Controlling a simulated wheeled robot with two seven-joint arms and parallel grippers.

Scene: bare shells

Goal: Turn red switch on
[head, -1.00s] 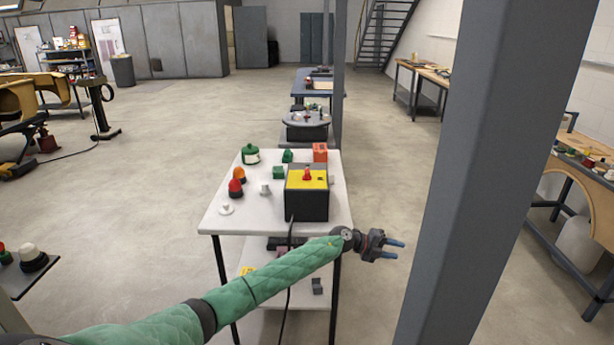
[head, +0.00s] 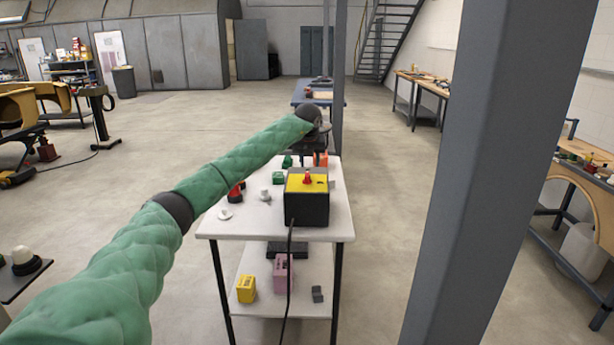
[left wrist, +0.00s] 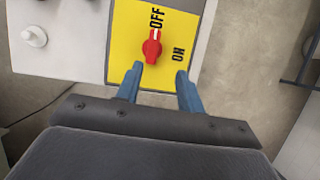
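The red switch (head: 308,177) is a knob on the yellow top of a black box (head: 306,208) on the white table. In the left wrist view the red switch (left wrist: 152,47) has its white mark toward the OFF label (left wrist: 157,17); the ON label (left wrist: 178,54) is to its lower right. My left gripper (left wrist: 160,72) is open, with two blue fingers apart over the yellow panel (left wrist: 133,40) and nothing between them. The switch appears just beyond the left fingertip; contact cannot be told. In the head view its fingers are hidden. My right gripper is not in view.
A black cable (head: 290,250) hangs from the box. A grey post (head: 490,170) stands to the right.

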